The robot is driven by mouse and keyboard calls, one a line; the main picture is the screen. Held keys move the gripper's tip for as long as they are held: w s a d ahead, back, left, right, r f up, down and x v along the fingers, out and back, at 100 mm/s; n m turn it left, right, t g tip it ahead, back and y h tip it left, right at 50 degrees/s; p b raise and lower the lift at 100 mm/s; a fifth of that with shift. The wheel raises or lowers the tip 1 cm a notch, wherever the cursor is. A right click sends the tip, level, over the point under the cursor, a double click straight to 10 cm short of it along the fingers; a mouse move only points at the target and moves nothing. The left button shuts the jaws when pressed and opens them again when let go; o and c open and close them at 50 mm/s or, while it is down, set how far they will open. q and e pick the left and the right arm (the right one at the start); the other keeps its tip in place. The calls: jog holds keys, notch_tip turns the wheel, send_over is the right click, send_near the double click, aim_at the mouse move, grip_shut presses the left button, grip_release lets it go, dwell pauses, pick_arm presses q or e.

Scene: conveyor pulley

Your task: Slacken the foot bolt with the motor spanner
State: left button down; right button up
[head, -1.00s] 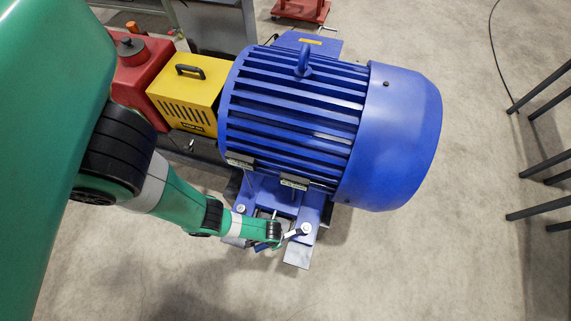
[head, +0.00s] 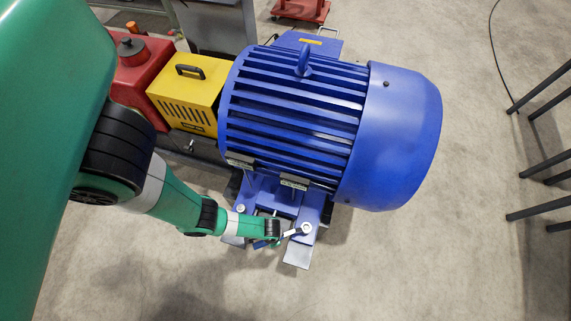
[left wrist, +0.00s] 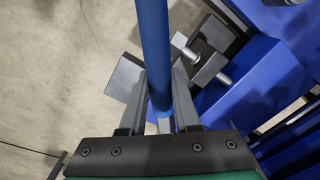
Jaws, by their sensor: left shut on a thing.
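The blue motor (head: 300,120) stands on feet bolted to a base. One foot bolt (head: 306,227) shows a bright head on the near right foot; another (head: 240,208) is on the left foot. My left gripper (head: 275,238) is shut on the motor spanner (head: 292,232), beside the right foot. The spanner's silver end reaches the right bolt; whether it is fully seated is too small to tell. In the left wrist view its blue handle (left wrist: 154,50) runs between my two fingers (left wrist: 160,95). My right gripper is not in view.
A yellow guard box (head: 189,90) and a red unit (head: 142,75) stand left of the motor. A threaded bolt in a dark block (left wrist: 207,62) sits near the handle in the left wrist view. Open floor (head: 400,260) lies in front and right.

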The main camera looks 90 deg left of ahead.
pick_arm(q)
notch_tip(320, 180, up, 9)
jog(key=p, duration=0.9)
jog(key=shift+r, duration=0.3)
dwell(0.3)
